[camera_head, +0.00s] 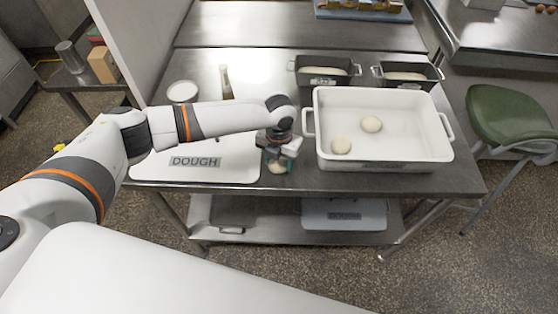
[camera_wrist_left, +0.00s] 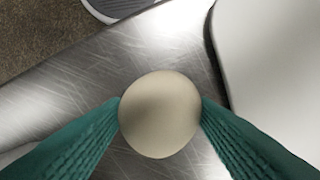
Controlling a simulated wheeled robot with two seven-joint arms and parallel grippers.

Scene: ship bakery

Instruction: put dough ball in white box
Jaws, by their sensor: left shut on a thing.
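My left gripper (camera_head: 279,158) is shut on a pale dough ball (camera_head: 277,167), held over the steel table between the DOUGH board and the white box. In the left wrist view the dough ball (camera_wrist_left: 160,114) sits between the two green fingers of the gripper (camera_wrist_left: 160,116), with steel tabletop below. The white box (camera_head: 436,125) is a wide open tray with handles, just right of the gripper. My right gripper is not in view.
A white board labelled DOUGH (camera_head: 240,172) lies left of the gripper under my arm. Two dark loaf tins (camera_head: 335,80) (camera_head: 425,87) stand behind the box. A white bowl (camera_head: 182,91) and a bottle (camera_head: 226,84) stand at the back left. A green chair (camera_head: 505,115) stands right of the table.

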